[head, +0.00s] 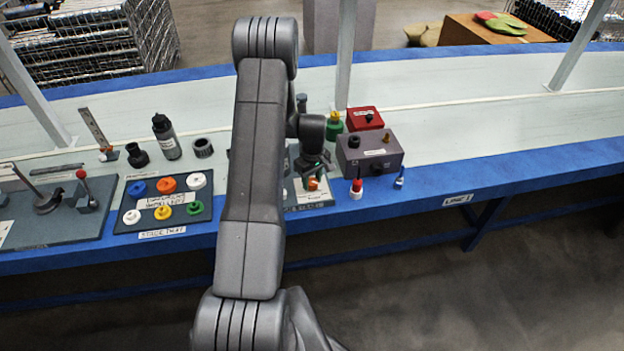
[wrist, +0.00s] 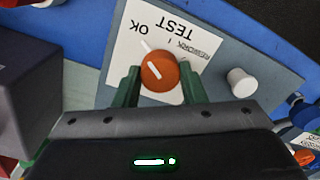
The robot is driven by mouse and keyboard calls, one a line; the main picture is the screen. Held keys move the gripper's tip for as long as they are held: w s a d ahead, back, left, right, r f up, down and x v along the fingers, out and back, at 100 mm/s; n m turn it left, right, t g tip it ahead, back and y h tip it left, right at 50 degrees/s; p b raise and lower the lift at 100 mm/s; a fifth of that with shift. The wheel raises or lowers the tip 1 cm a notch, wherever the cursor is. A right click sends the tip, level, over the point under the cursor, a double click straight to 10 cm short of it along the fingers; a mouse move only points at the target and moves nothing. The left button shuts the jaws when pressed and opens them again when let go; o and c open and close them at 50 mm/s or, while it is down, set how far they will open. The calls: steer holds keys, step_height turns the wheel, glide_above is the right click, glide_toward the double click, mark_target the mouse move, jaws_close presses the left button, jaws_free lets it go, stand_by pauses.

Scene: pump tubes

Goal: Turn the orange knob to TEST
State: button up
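The orange knob (wrist: 159,71) sits on a white label plate (wrist: 122,62) in the wrist view. The label reads OK, TEST and REWORK, upside down in this view. The knob's white pointer line slants to the upper left, toward the tick near OK; TEST is above and slightly right. My gripper (wrist: 160,82) has its two green fingers on either side of the knob, very close to its sides; whether they press on it I cannot tell. In the head view my gripper (head: 313,168) is over the knob (head: 312,184), which shows just below it.
A white knob (wrist: 241,82) stands right of the label in the wrist view. A panel of coloured caps (head: 124,216) lies to the left.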

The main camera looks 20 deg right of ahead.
steer(key=shift+c, duration=1)
steer(key=shift+m+b, duration=0.3)
steer(key=m+b, duration=0.3)
steer(key=shift+f+m, duration=0.15)
steer(key=shift+m, duration=0.15)
steer(key=m+b, duration=0.1)
steer(key=m, duration=0.2)
steer(key=shift+m+b, duration=0.3)
steer(key=shift+b, duration=0.05)
steer(key=shift+m+b, duration=0.55)
steer(key=shift+m, duration=0.95)
steer(key=shift+r, duration=0.2)
steer(key=o, duration=1)
